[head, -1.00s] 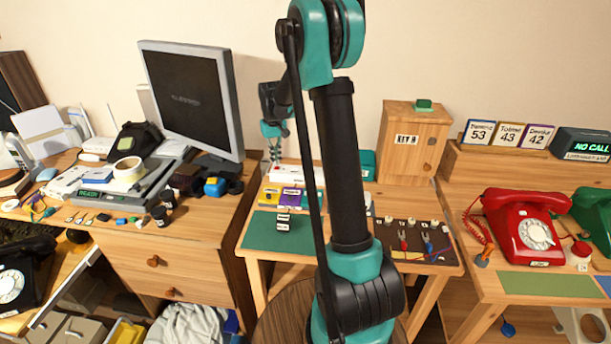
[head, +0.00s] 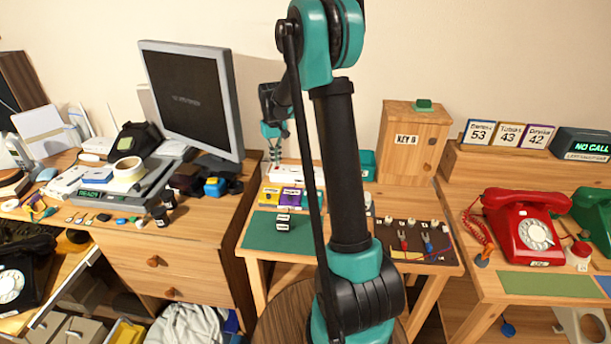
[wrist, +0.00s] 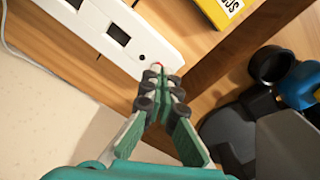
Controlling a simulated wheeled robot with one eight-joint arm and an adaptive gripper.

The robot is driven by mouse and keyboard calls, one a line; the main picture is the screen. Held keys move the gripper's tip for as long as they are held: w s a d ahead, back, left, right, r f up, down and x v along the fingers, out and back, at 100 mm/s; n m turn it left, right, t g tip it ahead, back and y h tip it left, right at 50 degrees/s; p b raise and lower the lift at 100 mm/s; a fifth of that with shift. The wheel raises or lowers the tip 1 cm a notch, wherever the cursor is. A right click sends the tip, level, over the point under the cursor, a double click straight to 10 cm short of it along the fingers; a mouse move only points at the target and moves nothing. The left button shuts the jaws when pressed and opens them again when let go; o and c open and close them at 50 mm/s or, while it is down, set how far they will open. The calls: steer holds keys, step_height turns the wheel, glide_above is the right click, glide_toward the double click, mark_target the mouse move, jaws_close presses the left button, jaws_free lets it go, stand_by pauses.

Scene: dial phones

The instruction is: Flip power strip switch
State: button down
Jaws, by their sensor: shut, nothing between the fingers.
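The white power strip (wrist: 112,32) lies across the upper left of the wrist view, with dark sockets and a small dark hole along its top. In the head view the strip (head: 290,173) lies at the back of the middle table, partly behind my arm. A small red part (wrist: 158,66), apparently the switch, shows at the strip's near end, mostly hidden by my fingertips. My gripper (wrist: 160,80) is shut and empty, its tips right at this end; I cannot tell if they touch it. In the head view my gripper (head: 276,152) is small above the strip's left end.
A yellow box (wrist: 222,8) lies beyond the strip. Dark items and a blue item (wrist: 300,88) stand to the right in the wrist view. The monitor (head: 190,100) stands left of my gripper in the head view. A green mat (head: 262,232) lies in front.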

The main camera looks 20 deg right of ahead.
steer(key=shift+f, duration=0.85)
stand_by(0.4)
steer(key=shift+r, duration=3.5)
steer(key=shift+s, duration=0.15)
steer(key=s+d+f+t, duration=0.1)
steer(key=s+f, duration=0.1)
steer(key=s, duration=0.9)
steer(key=s+d+f+m+t, duration=0.1)
steer(key=s+f, duration=0.2)
steer(key=s, duration=0.8)
steer(key=s+d+f+t, duration=0.2)
steer(key=s, duration=0.9)
steer(key=shift+s+f, duration=0.2)
steer(key=shift+s, duration=0.15)
